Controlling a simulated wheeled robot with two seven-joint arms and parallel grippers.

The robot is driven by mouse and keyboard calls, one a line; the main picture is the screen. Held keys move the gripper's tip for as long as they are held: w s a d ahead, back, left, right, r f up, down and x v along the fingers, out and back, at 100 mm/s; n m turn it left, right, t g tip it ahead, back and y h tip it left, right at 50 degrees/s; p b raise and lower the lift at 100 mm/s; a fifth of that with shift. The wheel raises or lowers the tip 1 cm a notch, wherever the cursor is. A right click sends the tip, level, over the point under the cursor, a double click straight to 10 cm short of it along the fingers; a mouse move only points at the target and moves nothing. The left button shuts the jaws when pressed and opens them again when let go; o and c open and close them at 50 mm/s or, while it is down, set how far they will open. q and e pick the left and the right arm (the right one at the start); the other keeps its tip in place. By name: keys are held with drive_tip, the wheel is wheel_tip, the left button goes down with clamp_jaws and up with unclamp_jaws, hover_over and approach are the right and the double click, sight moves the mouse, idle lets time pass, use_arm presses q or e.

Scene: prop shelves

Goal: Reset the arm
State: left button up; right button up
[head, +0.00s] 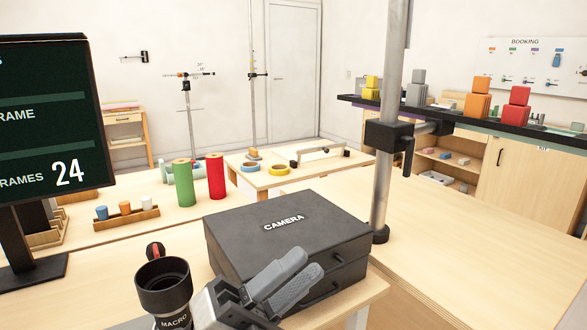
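My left gripper (309,262) is low in the middle of the head view, in front of the black case marked CAMERA (285,228). Its two grey fingers lie side by side, close together, with nothing seen between them. They overlap the front of the case in the picture; I cannot tell whether they touch it. My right gripper is out of view.
A black lens marked MACRO (163,285) stands left of my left gripper. A dark screen (45,120) is at left. The right table (480,215) is clear.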

use_arm(q)
drive_tip(key=w+a+f+n+t+y, duration=0.25)
drive_tip(key=f+n+t+y, duration=0.3)
drive_tip(key=n, duration=0.35)
drive_tip(key=w+a+f+n+t+y, duration=0.1)
drive_tip(key=a+f+n+t+y, duration=0.25)
drive_tip(key=f+n+y, duration=0.4)
drive_tip(key=s+a+f+n+g+y, duration=0.3)
drive_tip(key=s+f+n, duration=0.3)
drive_tip(key=f, duration=0.4)
drive_tip(key=s+a+f+n+g+y, duration=0.4)
drive_tip(key=f+n, duration=0.4)
drive_tip(key=f, duration=0.3)
drive_tip(key=s+a, duration=0.1)
drive_tip(key=s, duration=0.1)
drive_tip(key=shift+s+n, duration=0.35)
drive_tip(key=shift+d, duration=0.1)
